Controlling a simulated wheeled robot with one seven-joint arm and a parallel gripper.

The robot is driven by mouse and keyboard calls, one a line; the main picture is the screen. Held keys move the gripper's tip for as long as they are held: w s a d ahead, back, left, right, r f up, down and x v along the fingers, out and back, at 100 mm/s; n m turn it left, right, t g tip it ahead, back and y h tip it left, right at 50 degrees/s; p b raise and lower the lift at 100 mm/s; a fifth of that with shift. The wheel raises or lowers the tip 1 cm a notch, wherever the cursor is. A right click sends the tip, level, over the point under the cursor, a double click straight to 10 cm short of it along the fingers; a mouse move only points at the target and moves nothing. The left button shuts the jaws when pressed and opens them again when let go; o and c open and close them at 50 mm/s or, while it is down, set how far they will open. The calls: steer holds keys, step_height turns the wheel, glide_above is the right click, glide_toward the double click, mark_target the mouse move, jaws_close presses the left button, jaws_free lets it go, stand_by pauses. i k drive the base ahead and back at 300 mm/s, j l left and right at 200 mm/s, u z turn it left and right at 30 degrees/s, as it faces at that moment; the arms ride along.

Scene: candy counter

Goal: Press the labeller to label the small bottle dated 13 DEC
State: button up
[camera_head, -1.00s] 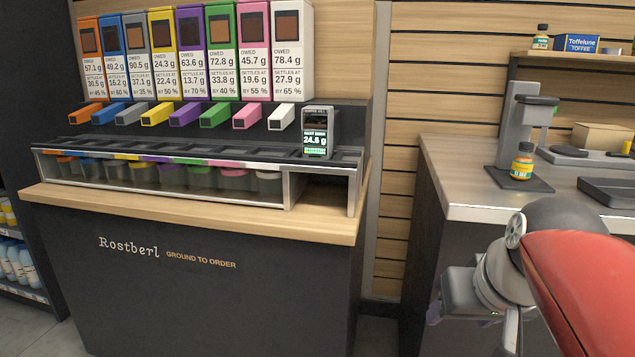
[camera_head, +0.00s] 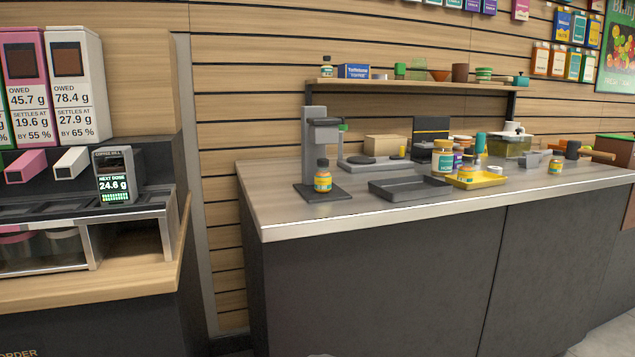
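The labeller (camera_head: 313,150) is a grey upright press on a dark base plate, at the left end of the metal-topped counter. A small brown bottle (camera_head: 322,177) with a dark cap and a yellow-green label stands upright on that base, below the press head. The date on its label is too small to read. My gripper is out of view.
A dark empty tray (camera_head: 408,188) lies right of the labeller, and a yellow tray (camera_head: 489,182) holds jars beyond it. A shelf (camera_head: 420,84) runs above the counter. The coffee dispenser stand (camera_head: 135,218) is at left, with a gap before the counter.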

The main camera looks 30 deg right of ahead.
mark_target(323, 130)
steer(key=i+l+z, duration=0.45)
steer(key=i+l, duration=0.25)
steer(key=l, duration=0.1)
